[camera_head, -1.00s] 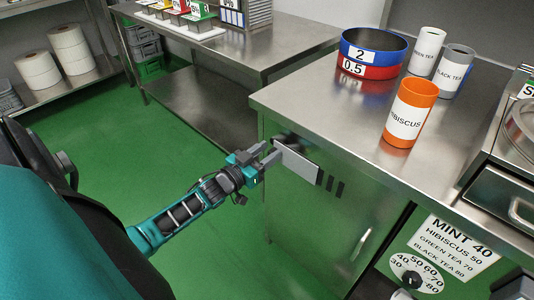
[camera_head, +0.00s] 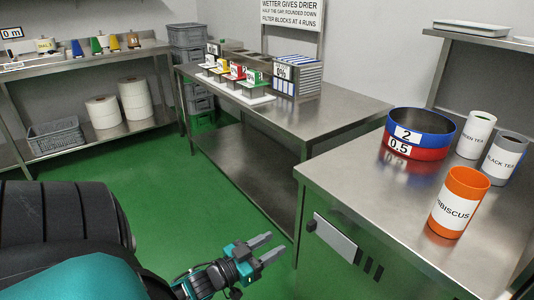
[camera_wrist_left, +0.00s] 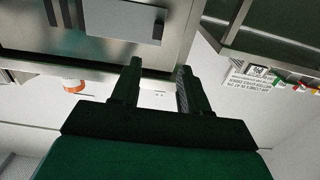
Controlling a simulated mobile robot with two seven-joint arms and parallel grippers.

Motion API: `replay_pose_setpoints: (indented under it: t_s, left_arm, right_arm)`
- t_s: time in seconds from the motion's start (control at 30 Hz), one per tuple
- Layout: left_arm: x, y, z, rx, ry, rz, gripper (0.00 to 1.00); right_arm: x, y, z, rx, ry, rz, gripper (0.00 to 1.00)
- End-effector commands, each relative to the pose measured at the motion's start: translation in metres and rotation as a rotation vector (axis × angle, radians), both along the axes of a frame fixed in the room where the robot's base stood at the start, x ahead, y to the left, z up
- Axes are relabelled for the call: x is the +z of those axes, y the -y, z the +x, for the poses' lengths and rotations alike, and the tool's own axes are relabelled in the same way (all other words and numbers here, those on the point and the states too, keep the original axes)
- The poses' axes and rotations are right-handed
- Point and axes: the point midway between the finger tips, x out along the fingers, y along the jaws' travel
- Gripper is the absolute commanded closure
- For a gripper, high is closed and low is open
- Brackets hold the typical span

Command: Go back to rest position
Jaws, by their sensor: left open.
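My left gripper (camera_head: 262,248) is open and empty at the lower middle of the head view. It is in the air over the green floor, left of the steel cabinet's grey handle plate (camera_head: 336,237) and apart from it. In the left wrist view its two dark fingers (camera_wrist_left: 155,88) are spread with nothing between them. The handle plate (camera_wrist_left: 122,22) shows beyond the fingers there. My right gripper is not in view.
On the right counter (camera_head: 340,180) stand an orange hibiscus canister (camera_head: 459,203), two tea canisters and a blue-red ring (camera_head: 421,134). A steel table (camera_head: 345,103) with coloured blocks stands behind. Shelves (camera_head: 75,60) stand at the far left. Green floor (camera_head: 180,200) is open between.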

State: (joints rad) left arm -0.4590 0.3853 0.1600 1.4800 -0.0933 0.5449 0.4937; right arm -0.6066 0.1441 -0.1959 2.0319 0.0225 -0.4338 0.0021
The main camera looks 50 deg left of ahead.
Motion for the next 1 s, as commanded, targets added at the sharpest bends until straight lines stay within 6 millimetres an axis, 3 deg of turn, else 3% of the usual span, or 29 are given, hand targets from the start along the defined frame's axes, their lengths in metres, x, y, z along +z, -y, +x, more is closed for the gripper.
replay_pose_setpoints:
  t_s: [0.17,0.77,0.87,1.0]
  left_arm:
    - [0.000,0.000,-0.008,0.000,0.000,-0.001,0.55]
    - [0.001,0.004,-0.008,0.002,-0.011,-0.001,0.55]
    - [0.000,0.026,-0.009,0.009,-0.069,0.004,0.55]
    - [-0.001,0.084,-0.019,0.006,-0.233,0.031,0.55]
  right_arm:
    - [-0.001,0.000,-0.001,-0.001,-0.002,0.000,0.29]
    - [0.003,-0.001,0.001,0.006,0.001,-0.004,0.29]
    - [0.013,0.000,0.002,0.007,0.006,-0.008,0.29]
    - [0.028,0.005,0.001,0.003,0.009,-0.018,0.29]
